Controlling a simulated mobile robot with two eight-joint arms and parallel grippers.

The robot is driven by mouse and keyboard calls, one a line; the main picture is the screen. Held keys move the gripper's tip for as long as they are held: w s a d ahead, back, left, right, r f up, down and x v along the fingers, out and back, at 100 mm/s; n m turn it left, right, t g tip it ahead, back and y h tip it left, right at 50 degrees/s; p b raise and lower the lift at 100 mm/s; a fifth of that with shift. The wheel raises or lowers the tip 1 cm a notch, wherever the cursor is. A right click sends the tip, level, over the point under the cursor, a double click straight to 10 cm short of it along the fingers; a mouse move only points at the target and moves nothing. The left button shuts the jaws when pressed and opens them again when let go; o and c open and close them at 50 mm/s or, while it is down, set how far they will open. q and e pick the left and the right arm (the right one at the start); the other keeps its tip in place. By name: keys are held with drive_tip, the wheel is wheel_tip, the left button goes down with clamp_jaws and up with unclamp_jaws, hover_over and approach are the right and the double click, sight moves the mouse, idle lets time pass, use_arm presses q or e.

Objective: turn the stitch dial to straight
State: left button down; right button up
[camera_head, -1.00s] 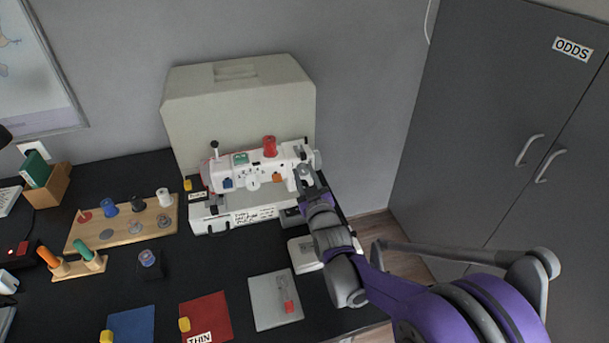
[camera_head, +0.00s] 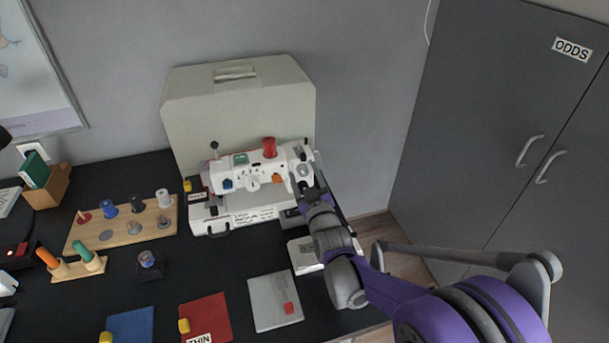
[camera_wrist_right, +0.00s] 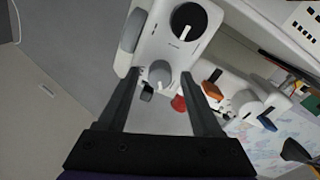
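The white sewing machine (camera_head: 228,178) stands on the black desk, its right end in front of my right gripper (camera_head: 302,184). In the right wrist view, the gripper (camera_wrist_right: 161,74) is open, with one dark finger on each side of a small grey knob (camera_wrist_right: 160,70) with a pale pointer mark. I cannot tell whether the fingers touch the knob. A larger black dial (camera_wrist_right: 188,20) with a white pointer is on the same white face, above the fingers in that view. The dial lettering is too small to read, so I cannot tell which is the stitch dial. My left gripper is not in view.
A red spool (camera_head: 269,147) stands on top of the machine, and its pale cover (camera_head: 239,95) stands behind. A wooden spool board (camera_head: 122,228) lies left. A grey mat (camera_head: 274,312), a red mat and a blue mat lie in front. Grey cupboards (camera_head: 485,120) stand right.

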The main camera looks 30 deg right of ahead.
drive_tip(key=v, duration=1)
drive_tip(key=shift+s+a+p, duration=0.15)
drive_tip(key=shift+s+p, duration=0.15)
drive_tip(key=shift+s, duration=0.1)
